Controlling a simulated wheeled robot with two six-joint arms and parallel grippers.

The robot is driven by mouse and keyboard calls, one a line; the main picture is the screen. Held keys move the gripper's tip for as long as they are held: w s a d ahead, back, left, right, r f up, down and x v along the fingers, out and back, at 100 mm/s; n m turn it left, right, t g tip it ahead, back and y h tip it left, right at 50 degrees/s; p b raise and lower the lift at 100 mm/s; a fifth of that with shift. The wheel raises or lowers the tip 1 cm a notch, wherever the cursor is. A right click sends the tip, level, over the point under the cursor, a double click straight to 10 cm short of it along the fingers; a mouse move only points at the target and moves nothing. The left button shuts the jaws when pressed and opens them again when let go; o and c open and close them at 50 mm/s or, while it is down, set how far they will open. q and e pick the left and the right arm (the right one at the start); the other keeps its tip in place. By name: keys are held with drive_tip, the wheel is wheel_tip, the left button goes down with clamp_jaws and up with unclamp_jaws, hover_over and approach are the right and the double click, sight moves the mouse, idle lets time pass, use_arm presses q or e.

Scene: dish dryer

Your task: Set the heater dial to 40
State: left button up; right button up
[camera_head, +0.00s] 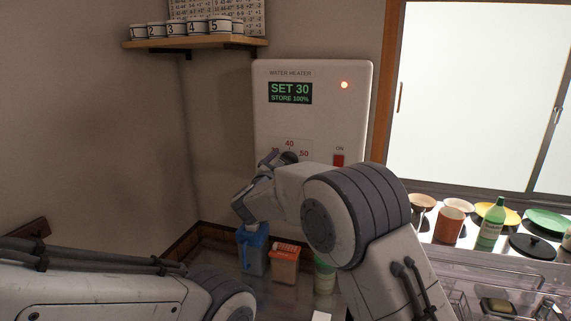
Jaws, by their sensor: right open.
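The white water heater (330,110) hangs on the wall, upper middle. Its green display (290,93) reads SET 30 and STORE 100%.
A red ON switch (339,160) sits right of the dial. Below are a blue container (252,252) and an orange box (285,266). A shelf (196,42) with numbered cups is at upper left. A green bottle (491,224) and dishes stand by the window.

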drive_tip(key=c, duration=1.3)
drive_tip(key=m+b, duration=0.4)
drive_tip(key=b, duration=0.1)
drive_tip(key=m+b, duration=0.2)
drive_tip(key=shift+f+m+b, duration=0.3)
drive_tip(key=m+b, duration=0.2)
drive_tip(key=m, duration=0.1)
drive_tip(key=shift+b, duration=0.35)
drive_tip(key=shift+c, duration=0.3)
drive_tip(key=shift+r+m+b, duration=0.2)
drive_tip(key=shift+m+b, duration=0.5)
drive_tip(key=shift+m, duration=0.4)
drive_tip(key=shift+d+r, duration=0.1)
drive_tip(key=o, duration=1.4)
drive_tip(key=shift+c, duration=0.2)
